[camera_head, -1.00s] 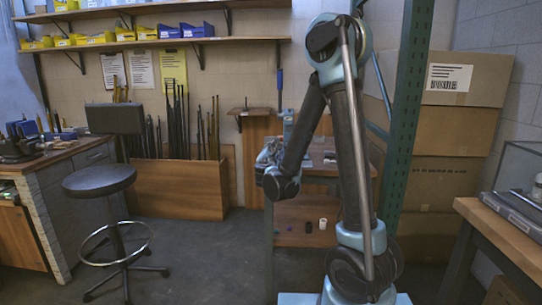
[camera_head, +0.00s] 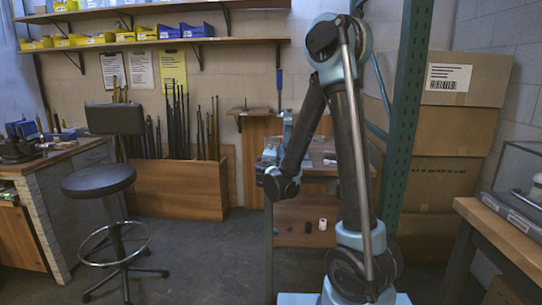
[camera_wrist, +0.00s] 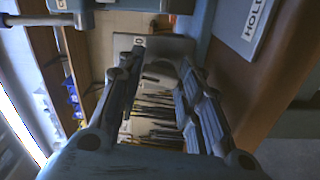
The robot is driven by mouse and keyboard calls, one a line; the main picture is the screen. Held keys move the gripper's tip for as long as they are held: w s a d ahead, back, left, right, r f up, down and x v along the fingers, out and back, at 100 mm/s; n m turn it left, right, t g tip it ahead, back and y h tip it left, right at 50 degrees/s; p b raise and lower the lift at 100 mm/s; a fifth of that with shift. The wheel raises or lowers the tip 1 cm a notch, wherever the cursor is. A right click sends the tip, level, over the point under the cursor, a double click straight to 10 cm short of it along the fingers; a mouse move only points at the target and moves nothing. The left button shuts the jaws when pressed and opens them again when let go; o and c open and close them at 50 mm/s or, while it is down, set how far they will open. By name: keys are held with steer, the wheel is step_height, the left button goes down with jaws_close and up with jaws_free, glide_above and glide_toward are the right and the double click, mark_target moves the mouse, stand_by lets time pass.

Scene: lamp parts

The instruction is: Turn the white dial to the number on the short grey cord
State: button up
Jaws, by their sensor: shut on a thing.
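My gripper (camera_wrist: 160,65) fills the middle of the wrist view, with its fingertips close around a pale grey-white part, apparently the white dial (camera_wrist: 157,46). A small label with a dark mark, perhaps a 0, shows just beside the fingertips. The fingers hide much of the dial, so I cannot read its setting. In the head view my gripper (camera_head: 269,157) is small at the workbench (camera_head: 327,168), partly behind my arm. I cannot make out the short grey cord or its number in either view.
A grey plate marked "HOLD" (camera_wrist: 257,20) lies at the wrist view's upper right. Below the bench top, a small black cylinder (camera_head: 308,227) and a white one (camera_head: 322,224) stand on a lower shelf. A green post (camera_head: 404,130) rises to the right; a stool (camera_head: 100,181) stands left.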

steer(key=m, duration=0.4)
steer(key=shift+f+m, duration=0.1)
steer(key=shift+m, duration=2.1)
steer(key=o, duration=1)
steer(key=shift+w, duration=0.1)
steer(key=shift+o, duration=0.2)
steer(key=s, duration=1.2)
steer(key=shift+a, duration=0.2)
steer(key=shift+f, duration=0.1)
